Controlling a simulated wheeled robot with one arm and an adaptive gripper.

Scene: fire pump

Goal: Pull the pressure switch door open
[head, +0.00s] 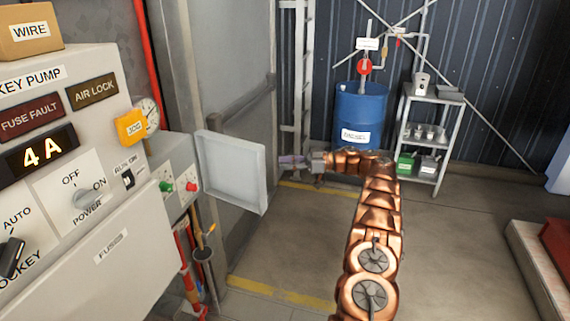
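The pressure switch door (232,172) is a pale grey panel with a raised rim, left of centre in the head view. It stands swung out from the right side of a small grey box (160,165) that carries a green and a red knob. My gripper (291,160) is to the right of the door's far edge, with a visible gap in the picture between them. Its fingertips point left toward the door. The fingers are small and seen nearly end-on, so their opening does not show clearly. Nothing is visibly held.
A large jockey pump panel (75,190) fills the left side. Red pipes (187,265) run below the small box. A blue diesel drum (360,112) and a metal shelf (432,140) stand at the back. The floor (290,245) between door and arm is clear.

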